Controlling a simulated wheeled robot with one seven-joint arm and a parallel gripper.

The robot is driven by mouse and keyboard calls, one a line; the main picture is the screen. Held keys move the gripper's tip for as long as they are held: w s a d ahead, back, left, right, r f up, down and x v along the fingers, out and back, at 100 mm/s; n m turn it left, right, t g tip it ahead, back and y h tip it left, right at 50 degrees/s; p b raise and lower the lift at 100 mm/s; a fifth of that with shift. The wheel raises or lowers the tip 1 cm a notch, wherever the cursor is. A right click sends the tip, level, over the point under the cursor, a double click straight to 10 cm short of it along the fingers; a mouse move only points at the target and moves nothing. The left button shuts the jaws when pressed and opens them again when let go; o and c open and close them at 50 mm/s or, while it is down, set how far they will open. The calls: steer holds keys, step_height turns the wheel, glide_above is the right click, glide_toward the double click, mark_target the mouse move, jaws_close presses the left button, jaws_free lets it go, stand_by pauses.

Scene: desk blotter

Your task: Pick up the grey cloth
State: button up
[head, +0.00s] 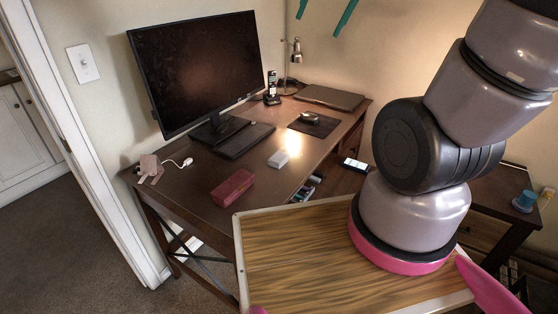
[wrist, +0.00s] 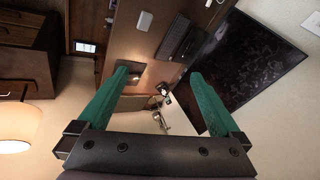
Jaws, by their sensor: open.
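I cannot make out a grey cloth for certain. A small flat pinkish-grey piece (head: 149,166) lies at the desk's left corner beside a white cable; I cannot tell whether it is cloth. My gripper (head: 319,24) shows at the top of the head view as two teal fingers, high above the back of the desk. In the wrist view my gripper (wrist: 158,75) is open with its fingers wide apart, and nothing is between them but distant desk and wall. It is well apart from the pinkish-grey piece.
The brown desk (head: 200,208) carries a large monitor (head: 195,70), a keyboard (head: 243,139), a red box (head: 232,187), a white box (head: 278,158), a dark mat (head: 312,125), a closed laptop (head: 330,97) and a lamp (head: 297,52). Bare desktop lies between the pinkish-grey piece and red box.

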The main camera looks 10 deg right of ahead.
steer(key=w+a+f+m+g, duration=0.1)
steer(key=w+a+f+g, duration=0.1)
steer(key=w+f, duration=0.75)
steer(key=m+g+h, duration=0.2)
steer(key=g, duration=0.1)
glide_above(281, 155)
step_height(281, 155, down, 23)
steer(key=shift+m, duration=0.3)
steer(key=f, duration=1.2)
steer(key=shift+w+a+f, duration=0.1)
steer(key=shift+a+f, duration=0.2)
steer(key=shift+a, duration=0.05)
steer(key=shift+d+f, duration=0.15)
steer(key=shift+f, duration=1.3)
steer(key=shift+d+f, duration=0.1)
steer(key=shift+f, duration=1.35)
steer(key=c, duration=1.5)
step_height(281, 155, up, 10)
